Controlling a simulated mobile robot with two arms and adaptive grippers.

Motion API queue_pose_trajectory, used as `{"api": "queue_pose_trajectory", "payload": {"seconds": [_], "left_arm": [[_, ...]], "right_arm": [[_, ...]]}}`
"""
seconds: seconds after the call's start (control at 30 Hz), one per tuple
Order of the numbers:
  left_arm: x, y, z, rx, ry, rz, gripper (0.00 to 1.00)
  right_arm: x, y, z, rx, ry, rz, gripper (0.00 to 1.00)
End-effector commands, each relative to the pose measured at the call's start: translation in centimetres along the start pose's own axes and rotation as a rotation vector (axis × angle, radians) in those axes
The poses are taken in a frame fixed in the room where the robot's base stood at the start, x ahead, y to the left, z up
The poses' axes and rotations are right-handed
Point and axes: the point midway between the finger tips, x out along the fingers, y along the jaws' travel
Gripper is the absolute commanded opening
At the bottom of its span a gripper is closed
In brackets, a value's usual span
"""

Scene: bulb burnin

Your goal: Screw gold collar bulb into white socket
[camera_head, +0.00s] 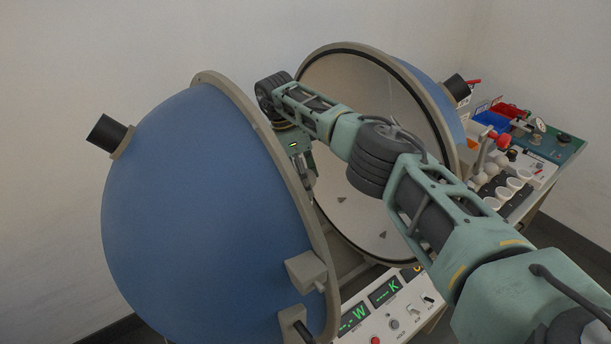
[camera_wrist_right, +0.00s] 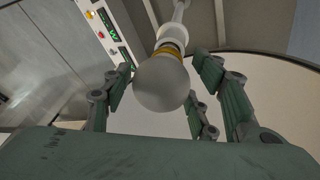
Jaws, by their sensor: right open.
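In the right wrist view, a round frosted bulb (camera_wrist_right: 162,84) with a gold collar (camera_wrist_right: 168,49) hangs at the end of the white socket (camera_wrist_right: 173,33), which is on a pale post. The collar meets the socket; I cannot tell how deep the bulb sits in it. My right gripper (camera_wrist_right: 165,68) is open, with its green fingers spread around the bulb and gaps visible at its sides. In the head view, my right gripper (camera_head: 309,178) reaches between the two blue half-shells, and the bulb and socket cannot be made out there. My left gripper is not in view.
The near blue half-shell (camera_head: 190,185) and the far half-shell's pale inner face (camera_head: 360,130) stand open around my right arm. A panel with green readouts (camera_head: 385,292) lies below. A bench at right holds white cups (camera_head: 514,184), a blue bin (camera_head: 491,121) and red parts.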

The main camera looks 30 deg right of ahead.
Motion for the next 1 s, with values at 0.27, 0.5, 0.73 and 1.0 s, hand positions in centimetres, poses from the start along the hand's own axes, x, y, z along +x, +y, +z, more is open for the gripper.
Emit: {"api": "queue_pose_trajectory", "payload": {"seconds": [0.27,0.5,0.73,1.0], "left_arm": [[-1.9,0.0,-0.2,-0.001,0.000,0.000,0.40],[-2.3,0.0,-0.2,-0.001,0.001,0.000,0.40],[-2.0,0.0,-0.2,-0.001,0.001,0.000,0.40],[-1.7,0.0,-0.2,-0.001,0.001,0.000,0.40]], "right_arm": [[-0.2,0.0,-0.1,-0.452,0.067,-0.113,0.54],[-0.1,-0.2,0.0,-0.898,0.132,-0.227,0.54],[0.0,-0.3,0.1,-1.295,0.189,-0.329,0.54],[0.0,-0.5,0.2,-1.651,0.239,-0.419,0.54]]}}
